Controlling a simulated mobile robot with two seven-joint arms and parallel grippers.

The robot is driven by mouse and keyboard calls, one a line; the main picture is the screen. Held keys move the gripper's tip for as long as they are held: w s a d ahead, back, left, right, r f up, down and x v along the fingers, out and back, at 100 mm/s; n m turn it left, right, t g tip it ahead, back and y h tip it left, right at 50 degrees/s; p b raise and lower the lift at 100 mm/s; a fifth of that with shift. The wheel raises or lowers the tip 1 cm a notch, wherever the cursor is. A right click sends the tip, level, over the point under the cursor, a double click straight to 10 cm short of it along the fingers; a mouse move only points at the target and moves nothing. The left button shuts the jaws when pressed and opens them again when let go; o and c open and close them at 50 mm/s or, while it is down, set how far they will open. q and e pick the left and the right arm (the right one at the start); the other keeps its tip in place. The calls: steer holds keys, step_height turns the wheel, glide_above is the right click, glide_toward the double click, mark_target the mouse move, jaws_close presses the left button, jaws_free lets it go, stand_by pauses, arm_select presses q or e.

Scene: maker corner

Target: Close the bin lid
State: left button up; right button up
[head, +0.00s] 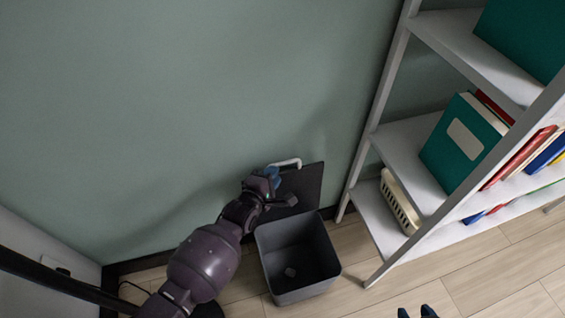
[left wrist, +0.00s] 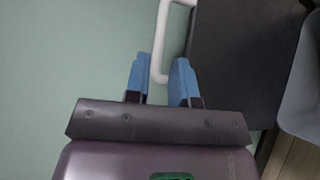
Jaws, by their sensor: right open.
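The dark grey bin (head: 318,281) stands on the floor by the wall, with its top open. The lid (head: 308,184) is raised behind the bin, near the wall, and also fills the upper right of the left wrist view (left wrist: 238,60). Its white handle (head: 287,162) is at its upper left. My left gripper (head: 273,172) is at the handle. In the left wrist view its blue fingers (left wrist: 158,75) stand apart with part of the handle (left wrist: 160,40) between them. My right gripper (head: 416,312) is open at the bottom edge, mostly out of frame.
A white shelf unit (head: 405,135) with binders (head: 462,140), books and a cream basket (head: 400,203) stands close on the right of the bin. The green wall (head: 180,100) is behind. Wood floor (head: 480,270) is clear at lower right.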

mark_target(281, 165)
arm_select(q)
steer(key=x, duration=0.2)
steer(key=b+x, duration=0.1)
steer(key=x, duration=0.1)
steer(key=shift+w+d+f, duration=0.15)
steer(key=shift+w+f, duration=0.15)
steer(key=shift+b+x, duration=0.35)
steer(key=shift+x, duration=0.5)
steer(key=shift+r, duration=0.25)
jaws_close()
